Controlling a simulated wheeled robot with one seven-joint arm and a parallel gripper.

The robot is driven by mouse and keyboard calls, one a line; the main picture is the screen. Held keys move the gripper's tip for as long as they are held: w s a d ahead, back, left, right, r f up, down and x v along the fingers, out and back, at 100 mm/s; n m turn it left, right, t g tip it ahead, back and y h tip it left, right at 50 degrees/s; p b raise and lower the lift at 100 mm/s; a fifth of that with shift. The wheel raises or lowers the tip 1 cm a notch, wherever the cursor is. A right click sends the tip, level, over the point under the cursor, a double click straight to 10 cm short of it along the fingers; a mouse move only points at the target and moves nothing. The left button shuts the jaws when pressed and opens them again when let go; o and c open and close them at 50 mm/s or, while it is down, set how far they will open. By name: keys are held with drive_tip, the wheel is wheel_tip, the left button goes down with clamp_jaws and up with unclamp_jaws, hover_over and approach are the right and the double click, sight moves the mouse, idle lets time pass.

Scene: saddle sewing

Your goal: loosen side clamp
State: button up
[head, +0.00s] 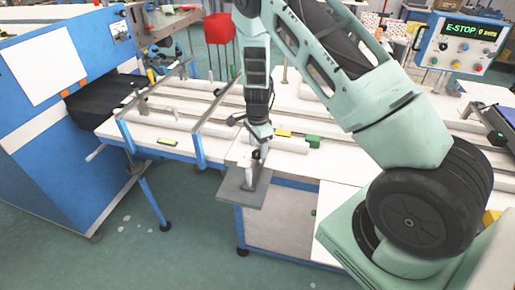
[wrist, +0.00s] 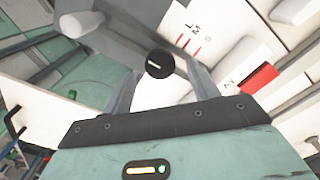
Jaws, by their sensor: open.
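A round black knob (wrist: 159,63) with a light slot line on its face shows in the wrist view, in front of a grey plate (wrist: 128,22). It looks like the side clamp's knob, but I cannot be sure. My gripper (wrist: 163,82) is open, with one finger on each side of the knob in that view. I cannot tell whether the fingers touch it or how far off it is. In the head view my gripper (head: 257,168) points down over a grey plate (head: 237,194) that juts from the table's front edge. The knob is hidden there.
A blue machine (head: 50,110) stands at the left. A control box (head: 461,46) reading "E-STOP" is at the upper right. Green floor is open at the front left.

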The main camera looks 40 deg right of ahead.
sight(258, 159)
drive_tip(key=shift+f, duration=1.3)
drive_tip(key=c, duration=1)
